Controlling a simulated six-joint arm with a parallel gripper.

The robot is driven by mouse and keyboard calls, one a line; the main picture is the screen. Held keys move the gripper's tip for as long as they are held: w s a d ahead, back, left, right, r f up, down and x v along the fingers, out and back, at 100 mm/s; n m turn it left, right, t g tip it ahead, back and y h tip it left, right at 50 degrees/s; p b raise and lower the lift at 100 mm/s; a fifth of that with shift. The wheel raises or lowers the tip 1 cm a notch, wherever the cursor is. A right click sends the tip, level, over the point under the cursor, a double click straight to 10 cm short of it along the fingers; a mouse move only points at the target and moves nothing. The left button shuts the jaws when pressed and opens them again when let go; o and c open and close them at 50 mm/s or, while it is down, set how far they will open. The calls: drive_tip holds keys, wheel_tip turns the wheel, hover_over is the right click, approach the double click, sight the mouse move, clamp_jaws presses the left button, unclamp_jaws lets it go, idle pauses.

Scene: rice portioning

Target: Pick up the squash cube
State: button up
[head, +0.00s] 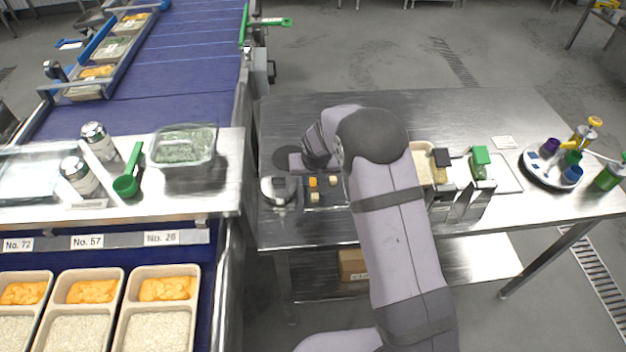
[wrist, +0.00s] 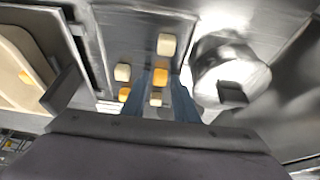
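An orange squash cube (wrist: 161,76) lies on the dark tray and shows between my finger ends in the wrist view. A second orange cube (wrist: 125,93) lies to its left, partly hidden. In the head view one orange cube (head: 313,182) shows on the tray, left of my wrist. My gripper (wrist: 162,88) is open, with its two blue fingers pointing down towards the tray and a gap between them. I cannot tell how high the fingertips are above the cubes. In the head view my arm hides the fingers.
Cream cubes (wrist: 167,44) (wrist: 122,72) (wrist: 156,98) lie close around the orange ones. A shiny metal device (head: 279,190) stands left of the tray (head: 328,203). Containers with green and black clips (head: 480,163) stand right of my arm. The table's back is clear.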

sight(314, 182)
clamp_jaws()
drive_tip(key=shift+r, duration=0.1)
wheel_tip(314, 182, up, 10)
drive_tip(key=b, duration=0.3)
drive_tip(key=s+d+r+m+h, duration=0.1)
drive_tip(key=d+m, duration=0.1)
drive_tip(key=d, duration=0.8)
drive_tip(key=s+d+m+p, duration=0.1)
drive_tip(key=d+m, duration=0.1)
drive_tip(key=d, duration=0.8)
drive_tip(key=shift+s+d+r+m+h, duration=0.3)
drive_tip(key=shift+d+r+h, duration=0.05)
drive_tip(key=shift+h, duration=0.05)
